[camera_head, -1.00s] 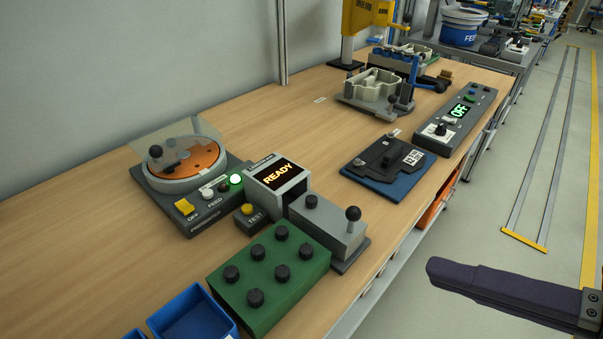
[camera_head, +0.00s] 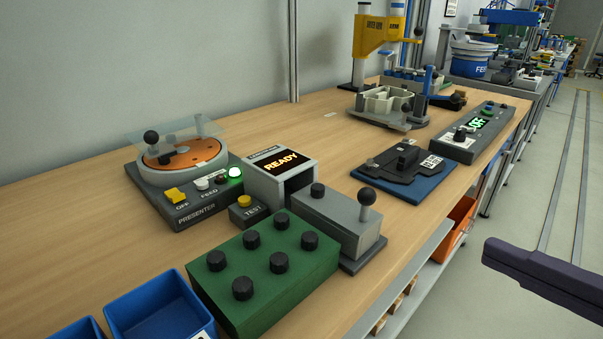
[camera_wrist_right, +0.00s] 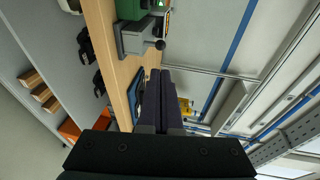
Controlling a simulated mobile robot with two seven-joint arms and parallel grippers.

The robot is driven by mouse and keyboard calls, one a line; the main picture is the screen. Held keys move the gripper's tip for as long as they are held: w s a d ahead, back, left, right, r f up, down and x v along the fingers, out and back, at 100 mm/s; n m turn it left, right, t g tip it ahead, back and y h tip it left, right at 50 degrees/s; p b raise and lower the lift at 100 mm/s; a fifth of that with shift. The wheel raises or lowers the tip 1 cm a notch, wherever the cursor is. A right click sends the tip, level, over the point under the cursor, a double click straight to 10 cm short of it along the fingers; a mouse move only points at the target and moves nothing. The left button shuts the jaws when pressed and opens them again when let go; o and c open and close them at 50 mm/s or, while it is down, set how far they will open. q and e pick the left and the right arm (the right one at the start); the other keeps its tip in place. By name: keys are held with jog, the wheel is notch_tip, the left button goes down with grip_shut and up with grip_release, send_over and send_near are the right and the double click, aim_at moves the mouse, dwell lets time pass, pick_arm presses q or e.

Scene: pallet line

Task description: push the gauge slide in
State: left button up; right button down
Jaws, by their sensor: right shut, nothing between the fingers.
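The gauge (camera_head: 268,187) is a grey box with a screen reading READY. Its slide (camera_head: 335,222) is a long grey block reaching out from the box's front toward the table edge, with a black knob on top and an upright black ball handle (camera_head: 367,201) at its outer end. The slide also shows at the top of the right wrist view (camera_wrist_right: 133,38). My right gripper (camera_head: 490,250) is shut and empty, off the table's front edge, to the right of the slide and apart from it. Its dark fingers lie together in the right wrist view (camera_wrist_right: 154,100). My left gripper is out of view.
A green block with black knobs (camera_head: 262,262) stands in front of the slide, with blue bins (camera_head: 160,305) at its left. The presenter (camera_head: 185,190) is left of the gauge.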

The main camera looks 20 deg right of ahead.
jog(key=p, duration=0.3)
send_near(334, 210)
jog(key=r, duration=0.1)
jog(key=w+d+r, duration=0.1)
jog(key=r, duration=0.1)
jog(key=shift+w+d, duration=0.25)
jog(key=shift+w, duration=0.15)
jog(key=w+a, duration=0.1)
jog(key=w, duration=0.1)
jog(key=w+a+b, duration=0.1)
jog(key=w, duration=0.2)
jog(key=w+a+b, duration=0.1)
jog(key=w, duration=0.2)
jog(key=shift+a, duration=0.15)
jog(key=shift+f, duration=0.1)
